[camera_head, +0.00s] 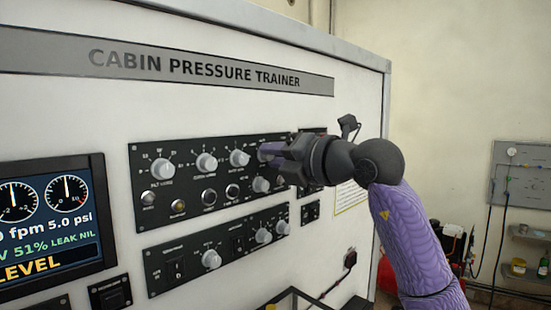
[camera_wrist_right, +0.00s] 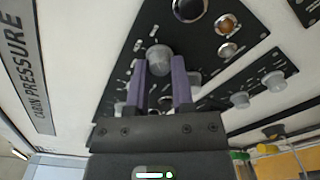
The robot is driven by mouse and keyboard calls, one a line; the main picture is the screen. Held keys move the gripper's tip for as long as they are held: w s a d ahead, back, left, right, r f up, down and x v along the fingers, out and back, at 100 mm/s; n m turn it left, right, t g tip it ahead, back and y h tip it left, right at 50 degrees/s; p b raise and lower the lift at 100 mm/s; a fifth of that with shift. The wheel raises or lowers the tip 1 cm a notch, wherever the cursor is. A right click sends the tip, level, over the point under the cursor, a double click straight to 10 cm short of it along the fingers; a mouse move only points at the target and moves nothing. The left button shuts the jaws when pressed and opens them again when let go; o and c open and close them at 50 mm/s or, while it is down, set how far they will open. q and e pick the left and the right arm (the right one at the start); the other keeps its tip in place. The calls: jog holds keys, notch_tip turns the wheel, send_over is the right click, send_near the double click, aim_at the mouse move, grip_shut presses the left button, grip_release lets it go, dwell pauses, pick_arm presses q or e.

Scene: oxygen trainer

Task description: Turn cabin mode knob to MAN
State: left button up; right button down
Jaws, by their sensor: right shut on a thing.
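My right gripper (camera_head: 268,152) is at the upper right of the upper black control panel (camera_head: 137,190). In the right wrist view its two purple fingers (camera_wrist_right: 160,75) are shut around a round grey knob (camera_wrist_right: 158,60), one on each side. The fingers and wrist hide most of this knob in the head view, and its label and pointer cannot be read. I cannot confirm from lettering that it is the cabin mode knob. My left gripper is not in view.
Other grey knobs (camera_head: 239,157) stand close to the left, and one (camera_head: 261,184) sits just below the gripper. A lower panel (camera_head: 190,282) carries more knobs. A lit display (camera_head: 50,222) is at left. The white cabinet's right edge (camera_head: 384,110) is near my wrist.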

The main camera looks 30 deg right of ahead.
jog(key=shift+d+r+m, duration=0.1)
jog(key=shift+m, duration=0.7)
jog(key=shift+c, duration=2.4)
grip_release()
jog(key=b+v, duration=0.4)
jog(key=v, duration=0.6)
